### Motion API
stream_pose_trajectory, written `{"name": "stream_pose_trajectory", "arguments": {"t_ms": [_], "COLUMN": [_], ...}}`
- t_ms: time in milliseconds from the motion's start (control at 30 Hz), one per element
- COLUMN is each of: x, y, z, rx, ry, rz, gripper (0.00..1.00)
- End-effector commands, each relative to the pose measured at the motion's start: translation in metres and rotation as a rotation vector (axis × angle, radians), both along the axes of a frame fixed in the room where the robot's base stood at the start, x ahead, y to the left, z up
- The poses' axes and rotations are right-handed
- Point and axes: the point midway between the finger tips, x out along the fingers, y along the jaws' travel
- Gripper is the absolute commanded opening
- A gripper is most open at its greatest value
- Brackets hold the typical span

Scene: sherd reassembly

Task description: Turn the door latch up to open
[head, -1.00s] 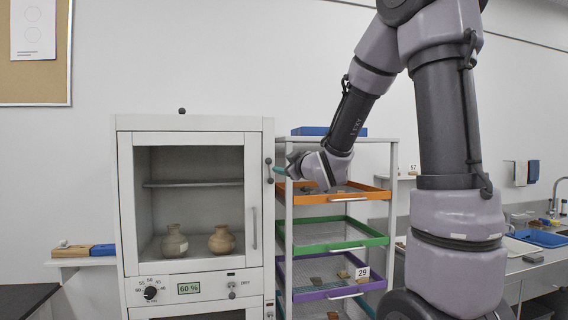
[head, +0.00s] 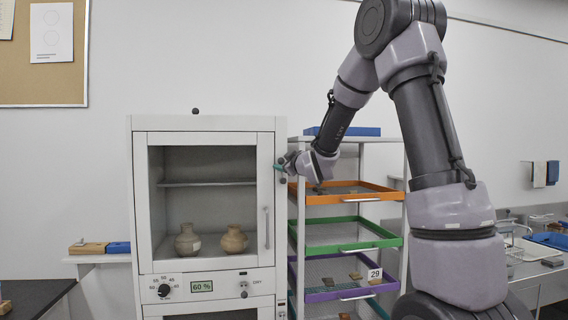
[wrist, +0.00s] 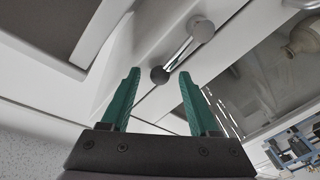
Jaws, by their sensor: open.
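A white cabinet (head: 205,123) has a door (head: 208,267) with a glass window, which appears shut. The door latch (head: 282,181) is a small dark-ended lever at the cabinet's upper right edge. In the wrist view the latch (wrist: 186,48) is a metal bar with a round knob at each end. My gripper (head: 277,167) is at the latch in the head view. In the wrist view my gripper (wrist: 159,75) is open, its green fingers on either side of the latch's darker near knob. I cannot tell whether either finger touches it.
Two clay pots (head: 187,240) (head: 233,239) stand behind the glass. A vertical door handle (head: 266,228) is below the latch. A rack with orange (head: 345,198), green and purple trays stands close on the right, under my forearm.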

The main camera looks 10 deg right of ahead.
Motion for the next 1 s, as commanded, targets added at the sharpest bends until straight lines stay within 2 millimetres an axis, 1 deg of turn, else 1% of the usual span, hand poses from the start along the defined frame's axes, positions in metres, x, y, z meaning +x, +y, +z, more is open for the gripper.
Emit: {"name": "stream_pose_trajectory", "arguments": {"t_ms": [33,67,100,167,200,1000], "x": [-0.0001,-0.0001,-0.0002,-0.0002,-0.0003,-0.0005], "y": [0.0000,0.0000,0.0000,0.0000,-0.0001,-0.0003], "z": [0.0000,0.0000,0.0000,0.0000,0.0000,-0.0004], "rx": [0.000,0.000,0.000,0.000,0.000,0.000], "ry": [0.000,0.000,0.000,0.000,0.000,0.001], "rz": [0.000,0.000,0.000,0.000,0.000,-0.001], "gripper": [0.61,0.54,0.39,0.16,0.00,0.00]}}
